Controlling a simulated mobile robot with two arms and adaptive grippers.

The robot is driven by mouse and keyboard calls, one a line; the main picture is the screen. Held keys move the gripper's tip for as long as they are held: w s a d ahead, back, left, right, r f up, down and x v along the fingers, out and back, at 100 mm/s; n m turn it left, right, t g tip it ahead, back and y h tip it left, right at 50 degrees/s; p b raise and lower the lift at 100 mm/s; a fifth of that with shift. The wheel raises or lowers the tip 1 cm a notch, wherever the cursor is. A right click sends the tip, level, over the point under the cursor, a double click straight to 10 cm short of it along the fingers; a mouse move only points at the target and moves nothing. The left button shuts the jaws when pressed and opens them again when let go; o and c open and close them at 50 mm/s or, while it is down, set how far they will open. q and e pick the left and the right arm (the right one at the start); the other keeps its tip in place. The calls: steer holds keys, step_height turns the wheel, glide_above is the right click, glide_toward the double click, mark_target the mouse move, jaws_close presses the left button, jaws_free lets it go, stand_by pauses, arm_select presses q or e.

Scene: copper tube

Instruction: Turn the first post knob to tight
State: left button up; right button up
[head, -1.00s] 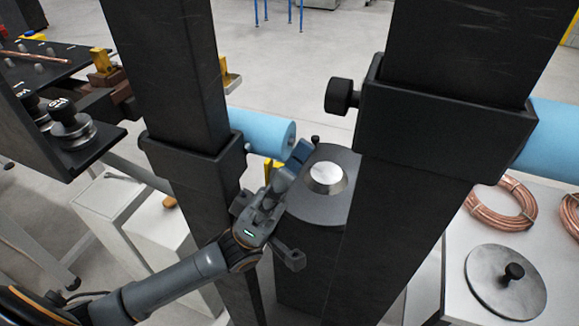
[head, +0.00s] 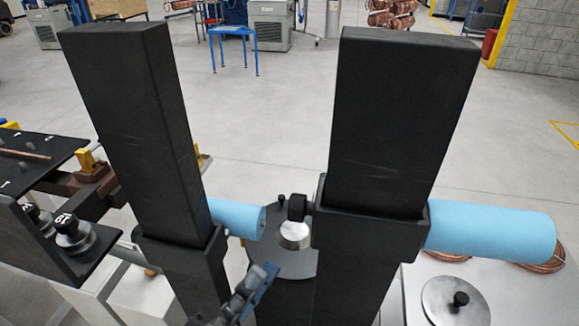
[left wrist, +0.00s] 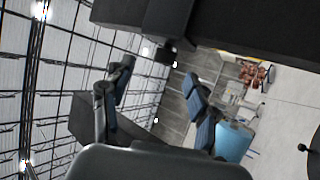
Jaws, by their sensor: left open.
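Two black posts stand side by side, the left post (head: 145,130) and the right post (head: 395,120), each with a black collar. A black knob (head: 297,206) sticks out of the left side of the right post's collar (head: 370,240). No knob shows clearly on the left post's collar (head: 180,250). My left gripper (head: 262,285) is low between the posts, below that knob and apart from it. In the left wrist view its fingers (left wrist: 160,108) are spread and empty. A dark knob-like piece (left wrist: 167,52) shows there beyond the fingers, against a black beam. My right gripper is not in view.
Blue rollers stick out beside the left post (head: 238,219) and the right post (head: 490,232). A round dark base with a silver cap (head: 294,236) sits between the posts. A metal disc (head: 455,302) lies on a white table at right. Open floor lies behind.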

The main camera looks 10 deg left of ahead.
mark_target(296, 205)
arm_select(q)
steer(key=w+d+r+n+y+p, duration=0.1)
steer(key=w+r+p, duration=0.1)
steer(key=w+p, duration=0.1)
steer(key=w+d+r+n+g+y+p, duration=0.1)
steer(key=w+r+y+p, duration=0.1)
steer(key=p, duration=0.1)
steer(key=w+d+r+n+y+p, duration=0.1)
steer(key=w+r+p, duration=0.1)
steer(key=w+p, duration=0.1)
steer(key=shift+w+y+p, duration=0.3)
steer(key=shift+p, duration=0.25)
steer(key=shift+w+d, duration=0.15)
steer(key=shift+w, duration=0.3)
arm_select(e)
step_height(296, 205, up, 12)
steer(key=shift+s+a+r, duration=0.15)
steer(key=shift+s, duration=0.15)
